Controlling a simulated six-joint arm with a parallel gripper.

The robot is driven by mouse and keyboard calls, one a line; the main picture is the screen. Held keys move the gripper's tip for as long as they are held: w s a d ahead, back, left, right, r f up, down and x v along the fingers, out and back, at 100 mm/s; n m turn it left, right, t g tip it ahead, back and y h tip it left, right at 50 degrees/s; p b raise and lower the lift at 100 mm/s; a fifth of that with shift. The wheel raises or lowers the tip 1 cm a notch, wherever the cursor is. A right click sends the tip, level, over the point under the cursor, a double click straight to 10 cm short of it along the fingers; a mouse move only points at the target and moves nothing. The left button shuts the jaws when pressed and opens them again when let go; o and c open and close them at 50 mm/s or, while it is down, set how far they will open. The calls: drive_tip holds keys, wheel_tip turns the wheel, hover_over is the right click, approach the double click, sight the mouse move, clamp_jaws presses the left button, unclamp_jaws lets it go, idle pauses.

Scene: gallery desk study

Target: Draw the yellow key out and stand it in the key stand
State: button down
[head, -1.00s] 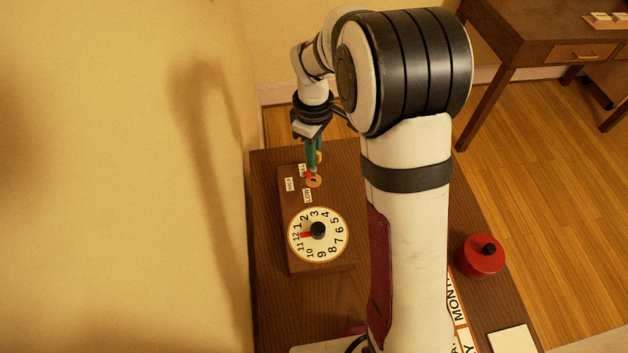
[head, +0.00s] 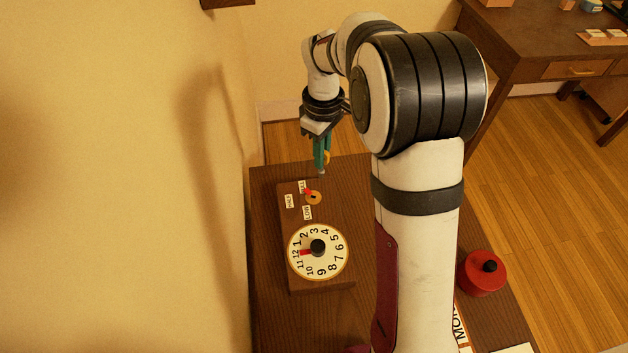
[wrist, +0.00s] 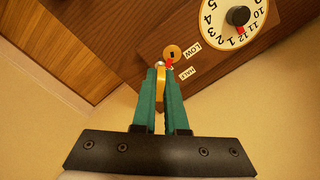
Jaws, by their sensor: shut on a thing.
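The yellow key (wrist: 161,86) is between the green fingers of my gripper (wrist: 161,72) in the wrist view, and my gripper is shut on it. In the head view my gripper (head: 321,170) hangs over the far end of the desk, and a little of the yellow key (head: 327,157) shows beside the fingers. The round brass keyhole plate (head: 313,198) lies on the wooden box just nearer than the fingertips; its dark hole is visible and empty. It also shows in the wrist view (wrist: 172,52).
The wooden box (head: 322,284) carries a numbered dial (head: 331,270) with a black knob, a small red pointer and paper labels (head: 307,213). Another desk (head: 530,42) stands behind.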

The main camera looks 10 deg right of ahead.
drive_tip(key=w+d+m, duration=0.3)
drive_tip(key=d+m, duration=0.1)
drive_tip(key=d, duration=0.7)
drive_tip(key=w+d+m, duration=0.3)
drive_tip(key=d+m, duration=0.2)
drive_tip(key=d, duration=0.7)
drive_tip(key=shift+f, duration=0.25)
drive_tip(key=shift+a+f, duration=0.1)
drive_tip(key=shift+f, duration=2.65)
drive_tip(key=shift+f, duration=1.65)
drive_tip(key=c, duration=0.9)
unclamp_jaws()
drive_tip(key=shift+o, duration=0.3)
